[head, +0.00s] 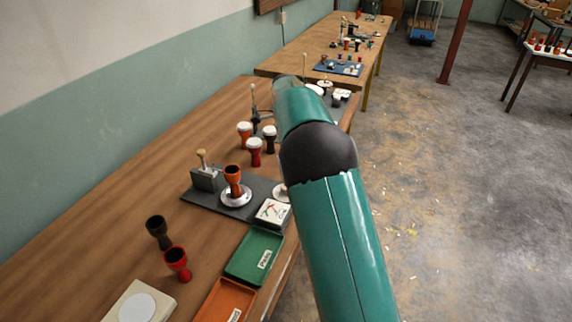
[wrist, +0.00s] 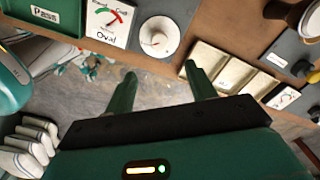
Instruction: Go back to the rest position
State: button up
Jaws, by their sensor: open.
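My gripper (wrist: 162,88) shows in the wrist view with its two green fingers apart and nothing between them. It is over the bench's front edge, with floor below. In the head view my teal arm reaches forward over the bench's right edge and hides the gripper. An orange goblet drum (head: 233,178) stands upright on a round white plate (head: 236,196) on a dark board (head: 262,188). Several white-topped drums (head: 254,151) stand farther back.
A green tray (head: 240,262) marked "Pass" and an orange tray (head: 222,302) lie along the bench's front edge. A dial card (head: 272,212) and a white dial (wrist: 159,37) are close to my arm. A second table (head: 315,45) stands behind. The floor (head: 450,190) at right is mostly clear.

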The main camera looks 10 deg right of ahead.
jog(key=shift+r, duration=0.45)
jog(key=s+d+r+n+t+y, duration=0.1)
jog(key=s+r+n, duration=0.3)
jog(key=s+r, duration=0.45)
jog(key=s+d+r+n+t, duration=0.15)
jog(key=s+r+n, duration=0.35)
jog(key=s, duration=0.6)
jog(key=s+a+f+n+t, duration=0.1)
jog(key=s+n, duration=0.3)
jog(key=s, duration=0.6)
jog(key=s+a+f+n+t+h, duration=0.1)
jog(key=s+n, duration=0.3)
jog(key=s, duration=0.7)
jog(key=shift+f+n+t, duration=0.3)
jog(key=shift+n+t, duration=0.1)
jog(key=shift+t, duration=0.15)
